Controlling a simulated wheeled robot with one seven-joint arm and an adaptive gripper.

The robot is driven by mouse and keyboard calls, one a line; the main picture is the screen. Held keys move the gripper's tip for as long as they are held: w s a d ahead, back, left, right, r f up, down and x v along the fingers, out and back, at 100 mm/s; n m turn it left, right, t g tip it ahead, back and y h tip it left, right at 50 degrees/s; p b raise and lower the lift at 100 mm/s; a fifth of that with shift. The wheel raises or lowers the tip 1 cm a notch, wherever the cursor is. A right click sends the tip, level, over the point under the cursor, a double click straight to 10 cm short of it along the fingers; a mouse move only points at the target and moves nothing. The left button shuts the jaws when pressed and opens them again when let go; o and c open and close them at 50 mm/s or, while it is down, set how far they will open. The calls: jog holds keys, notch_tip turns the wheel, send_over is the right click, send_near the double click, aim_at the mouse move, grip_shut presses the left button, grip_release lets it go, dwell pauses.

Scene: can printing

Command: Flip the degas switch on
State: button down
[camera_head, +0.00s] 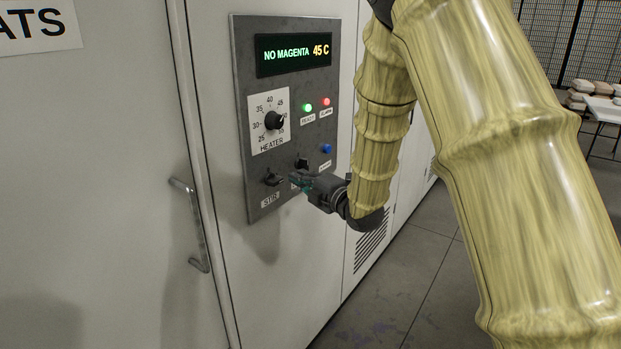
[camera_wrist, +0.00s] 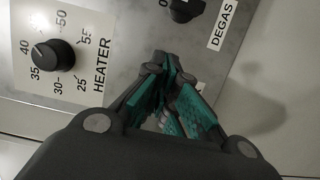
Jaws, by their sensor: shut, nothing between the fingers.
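The degas switch is a black rotary knob (camera_wrist: 185,8) at the top edge of the wrist view, partly cut off, with its DEGAS label (camera_wrist: 222,25) beside it. In the head view a black knob (camera_head: 301,163), apparently the same switch, shows just above my gripper's tip. My gripper (camera_head: 300,180) is in front of the lower panel, shut and empty. In the wrist view its teal-padded fingers (camera_wrist: 165,66) point toward the panel, below the knob in the picture. They look apart from the knob, though contact with the panel cannot be told. The knob's exact setting is unclear.
The grey panel (camera_head: 240,100) carries a display (camera_head: 293,54) reading NO MAGENTA 45 C. It also has a heater dial (camera_head: 273,120), green (camera_head: 307,107) and red (camera_head: 326,101) lamps, a blue button (camera_head: 326,148) and a stir knob (camera_head: 272,179). A door handle (camera_head: 190,225) sticks out left.

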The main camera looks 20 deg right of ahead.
aim_at(283, 167)
jog(key=p+x, duration=0.1)
jog(key=x, duration=0.3)
jog(key=shift+w+r, duration=0.1)
jog(key=shift+w, duration=0.15)
jog(key=w+d+p, duration=0.2)
jog(key=d, duration=0.1)
jog(key=shift+w, duration=0.1)
